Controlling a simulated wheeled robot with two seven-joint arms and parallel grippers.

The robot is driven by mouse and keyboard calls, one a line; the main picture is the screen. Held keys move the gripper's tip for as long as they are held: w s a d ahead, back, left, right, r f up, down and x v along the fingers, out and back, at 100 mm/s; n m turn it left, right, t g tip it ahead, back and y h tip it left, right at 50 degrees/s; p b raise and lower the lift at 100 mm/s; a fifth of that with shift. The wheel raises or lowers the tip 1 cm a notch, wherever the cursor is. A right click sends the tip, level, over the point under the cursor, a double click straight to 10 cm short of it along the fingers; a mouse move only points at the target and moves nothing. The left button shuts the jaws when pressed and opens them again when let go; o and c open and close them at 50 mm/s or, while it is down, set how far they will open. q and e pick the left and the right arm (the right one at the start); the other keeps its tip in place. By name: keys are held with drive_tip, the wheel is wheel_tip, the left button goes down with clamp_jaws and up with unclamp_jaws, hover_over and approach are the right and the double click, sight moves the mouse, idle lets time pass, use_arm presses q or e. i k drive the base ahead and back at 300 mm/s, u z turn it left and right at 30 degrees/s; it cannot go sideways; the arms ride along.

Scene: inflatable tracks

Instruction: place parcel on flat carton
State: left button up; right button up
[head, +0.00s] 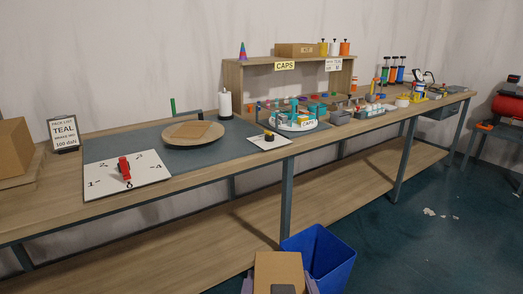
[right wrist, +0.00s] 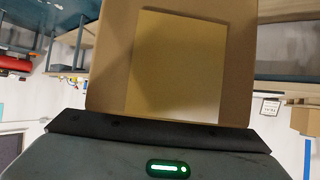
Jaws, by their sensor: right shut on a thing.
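A brown cardboard parcel (head: 278,268) shows at the bottom of the head view, held in front of the bench. My right gripper (head: 283,289) is shut on it. In the right wrist view the parcel (right wrist: 105,60) fills the upper middle, with a lighter square panel on its face. My left gripper is not in view.
A numbered white board (head: 105,183) with a red piece (head: 125,168) lies left of the disc. A white roll (head: 225,104) stands behind it, and a small board with a black knob (head: 269,138) lies right. A blue bin (head: 325,255) stands beside the parcel. Another carton (head: 14,148) sits far left.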

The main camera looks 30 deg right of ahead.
sight(194, 129)
drive_tip(key=z, duration=0.5)
drive_tip(key=k, duration=0.15)
drive_tip(key=u, duration=1.35)
drive_tip(key=i, duration=0.85)
drive_tip(key=u, duration=0.2)
